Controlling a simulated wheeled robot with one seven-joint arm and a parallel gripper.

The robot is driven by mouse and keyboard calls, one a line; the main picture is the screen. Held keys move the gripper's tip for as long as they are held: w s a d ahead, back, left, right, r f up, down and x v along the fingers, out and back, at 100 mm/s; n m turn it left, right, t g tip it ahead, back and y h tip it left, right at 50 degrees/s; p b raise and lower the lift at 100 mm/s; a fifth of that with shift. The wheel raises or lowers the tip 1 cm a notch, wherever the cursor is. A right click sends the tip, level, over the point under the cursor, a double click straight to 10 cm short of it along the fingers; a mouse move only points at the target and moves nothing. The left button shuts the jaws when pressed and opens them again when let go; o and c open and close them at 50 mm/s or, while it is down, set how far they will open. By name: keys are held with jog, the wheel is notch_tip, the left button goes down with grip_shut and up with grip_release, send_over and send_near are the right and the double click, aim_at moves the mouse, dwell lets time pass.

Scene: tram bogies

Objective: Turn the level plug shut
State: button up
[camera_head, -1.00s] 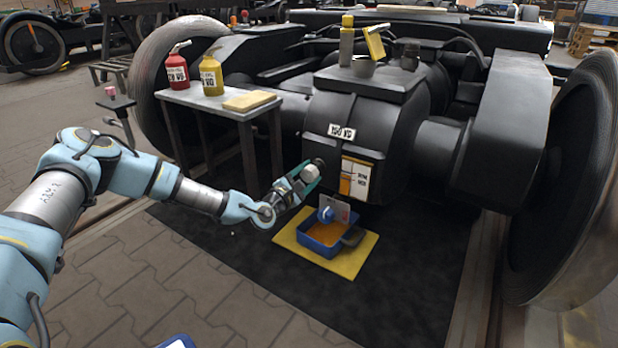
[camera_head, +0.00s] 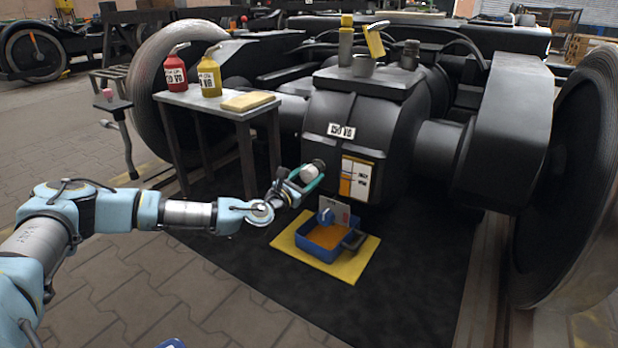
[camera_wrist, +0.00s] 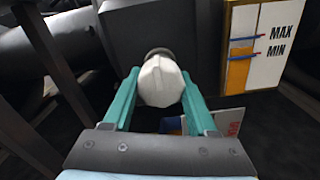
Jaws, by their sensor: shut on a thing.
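The level plug (camera_wrist: 160,80) is a pale, faceted knob in front of a dark round boss on the gearbox, left of the level gauge. It also shows in the head view (camera_head: 309,173). My gripper (camera_head: 316,177) is at the gearbox front, its teal fingers on either side of the plug. In the wrist view my gripper (camera_wrist: 160,95) is shut on the plug. Whether the plug is seated against the boss cannot be told. The gauge panel (camera_head: 358,179) has MAX and MIN marks and an orange column; its near face also shows in the wrist view (camera_wrist: 262,45).
A blue tray (camera_head: 312,250) of orange-brown liquid stands on a yellow mat (camera_head: 350,273) below the plug. A small table (camera_head: 225,105) at left holds a red can (camera_head: 175,75), a yellow can (camera_head: 209,78) and a yellow cloth (camera_head: 248,101).

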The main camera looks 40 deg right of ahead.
dwell(0.4)
jog(key=o, duration=1.4)
jog(key=shift+c, duration=0.2)
jog(key=p+v, duration=0.3)
jog(key=v, duration=0.8)
jog(key=shift+p, duration=0.35)
